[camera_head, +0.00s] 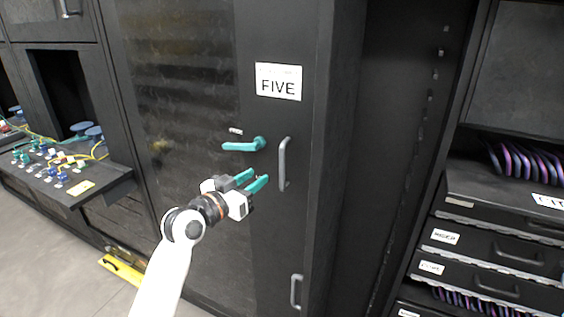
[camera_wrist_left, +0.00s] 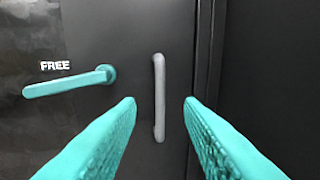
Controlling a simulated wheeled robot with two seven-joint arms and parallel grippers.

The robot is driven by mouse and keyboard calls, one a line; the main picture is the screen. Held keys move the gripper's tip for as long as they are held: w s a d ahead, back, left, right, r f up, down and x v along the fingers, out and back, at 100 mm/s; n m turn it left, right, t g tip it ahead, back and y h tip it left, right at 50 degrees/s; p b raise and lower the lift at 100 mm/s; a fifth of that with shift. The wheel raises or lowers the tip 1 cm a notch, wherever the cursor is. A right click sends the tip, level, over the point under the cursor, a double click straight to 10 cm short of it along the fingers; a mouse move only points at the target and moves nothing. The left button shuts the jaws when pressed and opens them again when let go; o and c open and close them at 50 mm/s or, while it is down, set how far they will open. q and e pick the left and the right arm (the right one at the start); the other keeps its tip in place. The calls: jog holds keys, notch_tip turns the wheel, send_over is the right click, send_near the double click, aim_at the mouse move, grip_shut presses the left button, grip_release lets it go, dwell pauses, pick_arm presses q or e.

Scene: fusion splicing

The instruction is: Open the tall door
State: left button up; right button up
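The tall black door (camera_head: 190,90) has a dark see-through panel and a white "FIVE" label; it looks closed. A teal lever handle (camera_head: 244,145) sticks out to the left from its pivot, and a small "FREE" label above it reads clearly in the left wrist view (camera_wrist_left: 68,80). A grey vertical bar handle (camera_head: 283,163) is to the right of the lever. My left gripper (camera_head: 257,179) is open with teal fingers, just left of and below the bar. In the left wrist view the bar (camera_wrist_left: 159,98) stands between the fingertips, farther off and apparently untouched. My right gripper is out of view.
A second grey handle (camera_head: 296,291) is low on the same front. At the left a shelf (camera_head: 70,190) holds connectors and cables. At the right is a rack of drawers (camera_head: 485,251) with coiled purple cables (camera_head: 520,163). Grey floor (camera_head: 40,262) shows at lower left.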

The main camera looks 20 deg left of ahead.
aim_at(281, 161)
pick_arm(q)
jog(key=p+x, duration=0.2)
jog(key=x, duration=1)
jog(key=shift+f, duration=0.1)
jog(key=shift+s, duration=0.1)
grip_shut()
